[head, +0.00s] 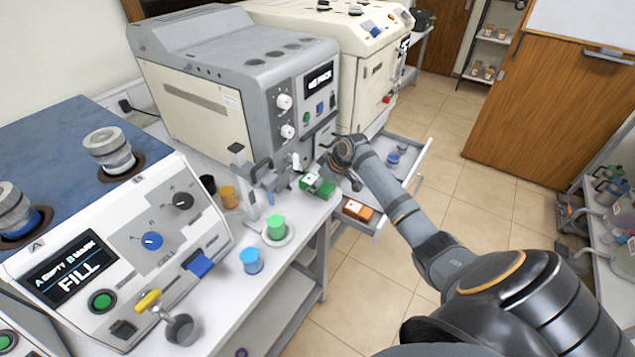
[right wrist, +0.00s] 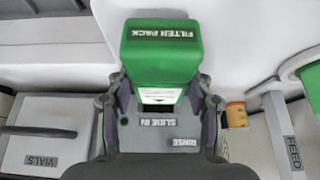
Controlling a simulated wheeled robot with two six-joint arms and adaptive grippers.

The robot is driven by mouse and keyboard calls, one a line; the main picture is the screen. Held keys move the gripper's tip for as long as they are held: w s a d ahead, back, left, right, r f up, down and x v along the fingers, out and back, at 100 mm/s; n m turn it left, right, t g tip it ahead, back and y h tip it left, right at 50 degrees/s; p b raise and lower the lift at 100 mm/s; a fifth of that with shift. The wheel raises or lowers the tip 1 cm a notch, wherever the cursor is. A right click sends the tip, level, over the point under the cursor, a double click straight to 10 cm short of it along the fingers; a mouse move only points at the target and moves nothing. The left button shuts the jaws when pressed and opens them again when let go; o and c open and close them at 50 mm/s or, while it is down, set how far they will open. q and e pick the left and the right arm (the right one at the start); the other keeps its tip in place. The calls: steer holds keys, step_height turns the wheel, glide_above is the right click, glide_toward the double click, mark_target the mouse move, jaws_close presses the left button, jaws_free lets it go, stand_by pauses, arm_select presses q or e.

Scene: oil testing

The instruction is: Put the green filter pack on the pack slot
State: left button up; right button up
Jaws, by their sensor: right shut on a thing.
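The green filter pack (head: 317,185) is at the right edge of the white bench, in front of the grey machine. In the right wrist view its labelled green block (right wrist: 162,58) fills the upper middle. My right gripper (head: 338,172) is shut on the pack; in the wrist view its fingers (right wrist: 160,102) flank the pack's narrower lower part. A grey plate marked "SLIDE IN" and "RINSE" (right wrist: 160,136) shows just below the pack, between the fingers. I cannot tell whether the pack touches it. My left gripper is not in view.
An open drawer (head: 408,150) beyond the bench edge holds blue items and an orange pack (head: 357,210). Green (head: 277,226), blue (head: 251,261) and amber (head: 229,197) cups stand on the bench. A "VIALS" box (right wrist: 45,135) and "FEED" part (right wrist: 292,145) flank the gripper.

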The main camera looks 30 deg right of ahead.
steer(key=shift+f, duration=0.2)
steer(key=o, duration=1.3)
steer(key=shift+f, duration=0.15)
steer(key=shift+c, duration=0.2)
steer(key=b+v, duration=0.1)
steer(key=v, duration=1.1)
steer(key=shift+r, duration=0.25)
